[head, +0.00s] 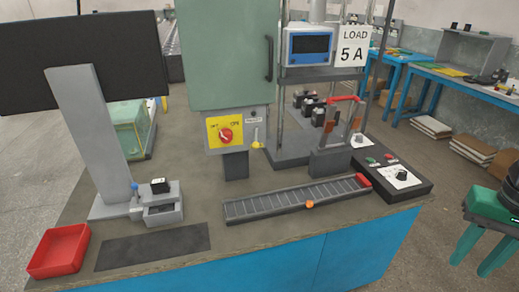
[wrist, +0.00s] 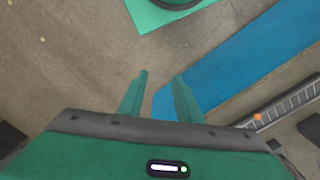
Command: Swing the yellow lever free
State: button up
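In the head view, a small yellow piece with a pale upright stem (head: 257,143) sits on the right side of the grey switch box under the green cabinet; it appears to be the yellow lever, but it is too small to tell its exact position. Beside it on the box is a yellow plate (head: 214,134) with a red rotary knob (head: 225,135). My gripper (head: 472,266) is at the right edge, off the bench and far from the lever. In the wrist view my gripper (wrist: 160,76) has its two green fingers apart with nothing between them. The lever is not in the wrist view.
The bench carries a red tray (head: 57,252), a dark mat (head: 153,247), a small grey fixture (head: 163,211), a slotted rail (head: 295,199) and a control box (head: 400,179). A post with a red handle (head: 342,99) stands right of the lever. Open floor surrounds my gripper.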

jog(key=shift+o, duration=1.1)
jog(key=shift+s+r, duration=0.1)
jog(key=shift+s, duration=0.15)
jog(key=w+a+f+n+t+h, duration=0.1)
jog(key=w+a+f+t, duration=0.15)
jog(key=w, duration=0.65)
jog(key=w+a+f+n+t, duration=0.15)
jog(key=w+f, duration=0.25)
jog(key=w, duration=0.5)
jog(key=w+a+f+n+t+h, duration=0.1)
jog(key=w+f+t, duration=0.2)
jog(key=w, duration=0.6)
jog(key=n+t+y, duration=0.8)
jog(key=t+y, duration=0.1)
jog(key=y, duration=0.1)
send_near(258, 147)
jog(key=x, duration=0.4)
jog(key=shift+w+a+f, duration=0.1)
jog(key=shift+w+f, duration=0.05)
jog(key=shift+x, duration=2.1)
